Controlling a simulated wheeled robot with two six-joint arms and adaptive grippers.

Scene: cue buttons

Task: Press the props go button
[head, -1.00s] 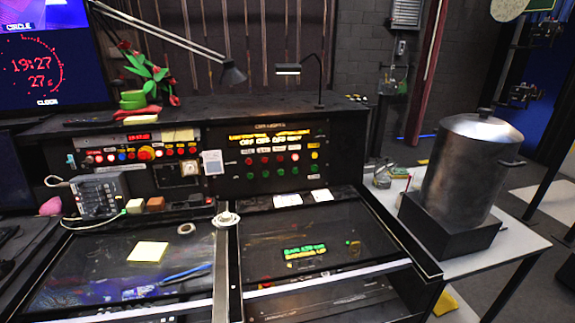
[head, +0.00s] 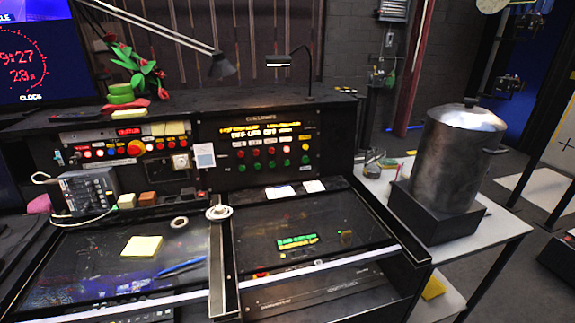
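The control desk (head: 150,228) stands in front of me in the head view. Its right panel (head: 228,172) carries a row of red buttons (head: 256,153) above a row of green buttons (head: 272,165), under glowing yellow text. Its left panel has small coloured buttons (head: 98,153) and a larger orange-red knob (head: 136,147). The labels are too small to read, so I cannot tell which button is the props go button. Neither of my grippers is in view.
A large metal pot (head: 458,155) stands in a black tray on a white side table (head: 475,243) at the right. Yellow notes (head: 142,246) and blue pliers (head: 183,266) lie on the desk.

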